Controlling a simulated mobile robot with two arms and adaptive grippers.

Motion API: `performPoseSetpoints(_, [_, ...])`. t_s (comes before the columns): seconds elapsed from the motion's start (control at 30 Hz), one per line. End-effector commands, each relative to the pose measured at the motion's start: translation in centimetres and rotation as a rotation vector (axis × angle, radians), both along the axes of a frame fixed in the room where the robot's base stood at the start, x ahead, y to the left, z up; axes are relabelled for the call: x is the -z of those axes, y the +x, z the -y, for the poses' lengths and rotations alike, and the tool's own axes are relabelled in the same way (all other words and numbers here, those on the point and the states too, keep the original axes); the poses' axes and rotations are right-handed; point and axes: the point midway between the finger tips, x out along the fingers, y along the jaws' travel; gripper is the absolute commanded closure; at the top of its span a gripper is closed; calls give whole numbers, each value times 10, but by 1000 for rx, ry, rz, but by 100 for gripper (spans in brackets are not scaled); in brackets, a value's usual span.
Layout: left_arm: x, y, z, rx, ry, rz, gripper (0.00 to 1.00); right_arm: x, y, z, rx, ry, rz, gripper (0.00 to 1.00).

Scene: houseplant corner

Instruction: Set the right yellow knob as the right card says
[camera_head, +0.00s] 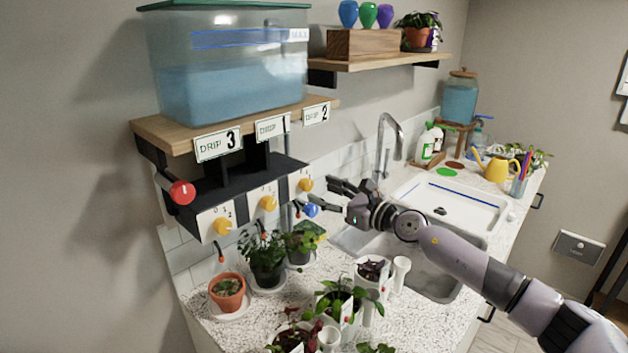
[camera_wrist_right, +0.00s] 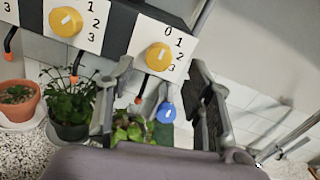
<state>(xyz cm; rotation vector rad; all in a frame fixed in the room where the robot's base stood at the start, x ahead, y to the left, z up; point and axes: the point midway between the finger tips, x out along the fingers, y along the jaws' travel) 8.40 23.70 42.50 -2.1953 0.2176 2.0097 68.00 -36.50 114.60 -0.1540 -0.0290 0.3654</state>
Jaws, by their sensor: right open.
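The right yellow knob (camera_head: 305,185) sits on the right white dial plate under the shelf. In the right wrist view the knob (camera_wrist_right: 158,56) has numbers 0 to 3 on its right, and its pale mark tilts to the upper right, roughly towards 0. The right card (camera_head: 316,113) on the shelf edge reads DRIP 2. My right gripper (camera_head: 322,192) is open and empty, just right of the knob in the head view. In the wrist view its fingers (camera_wrist_right: 160,66) spread left and right of the knob, apart from it. My left gripper is not in view.
The middle yellow knob (camera_head: 268,203), left yellow knob (camera_head: 223,226) and red knob (camera_head: 182,192) are further left. A blue knob (camera_head: 311,210) hangs below the right knob. Potted plants (camera_head: 267,262) stand underneath. The faucet (camera_head: 390,140) and sink are to the right.

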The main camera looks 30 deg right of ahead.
Motion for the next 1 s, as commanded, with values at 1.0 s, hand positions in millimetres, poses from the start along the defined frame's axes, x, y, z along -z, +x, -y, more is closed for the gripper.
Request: performPoseSetpoints(1.0, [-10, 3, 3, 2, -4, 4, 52, 0, 36, -15, -1, 0, 0, 76])
